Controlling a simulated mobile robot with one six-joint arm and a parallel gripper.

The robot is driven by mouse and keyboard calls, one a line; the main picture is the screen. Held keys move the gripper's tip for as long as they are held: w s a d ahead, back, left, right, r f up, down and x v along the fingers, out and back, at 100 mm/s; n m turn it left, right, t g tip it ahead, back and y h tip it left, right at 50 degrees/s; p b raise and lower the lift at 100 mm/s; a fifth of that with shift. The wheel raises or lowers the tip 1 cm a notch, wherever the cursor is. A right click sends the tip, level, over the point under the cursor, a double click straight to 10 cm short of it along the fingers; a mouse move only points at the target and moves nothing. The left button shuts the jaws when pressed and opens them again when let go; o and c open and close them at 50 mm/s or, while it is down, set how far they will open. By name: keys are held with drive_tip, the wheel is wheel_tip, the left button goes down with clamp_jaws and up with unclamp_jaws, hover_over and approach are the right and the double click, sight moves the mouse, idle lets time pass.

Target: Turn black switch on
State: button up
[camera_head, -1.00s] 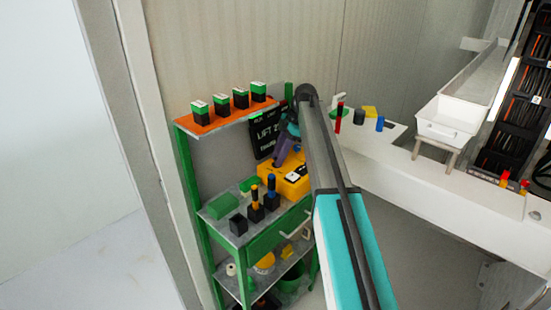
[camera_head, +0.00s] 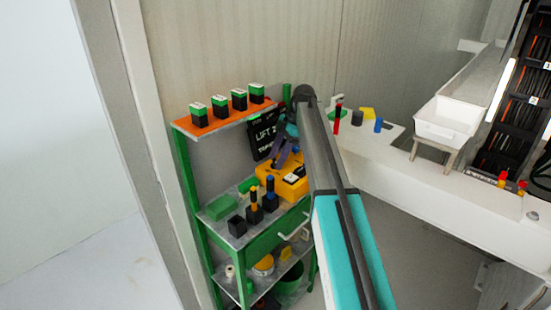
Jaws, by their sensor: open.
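No part is clearly readable as the black switch. A small black knob (camera_head: 358,117) stands on the white panel at the right of my arm, and a plain black block (camera_head: 237,226) sits on the green rack's middle shelf. I cannot tell whether either is the switch. My gripper (camera_head: 280,160), small and dark purple, hangs at the end of my arm over the yellow case (camera_head: 284,182). It is open, with nothing visible in it. My arm hides part of the panel and rack. I cannot tell whether the gripper touches the case.
The green rack (camera_head: 188,190) holds several green-and-black blocks on its orange top shelf (camera_head: 222,121). A black LIFT sign (camera_head: 264,136) stands behind the gripper. A red post (camera_head: 338,117) and blue knob (camera_head: 379,125) are on the panel. A white tray (camera_head: 448,122) is at right.

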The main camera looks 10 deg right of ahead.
drive_tip(key=p+v, duration=0.3)
drive_tip(key=v, duration=0.4)
drive_tip(key=shift+d+r, duration=0.2)
drive_tip(key=shift+r, duration=0.1)
drive_tip(key=shift+s, duration=0.1)
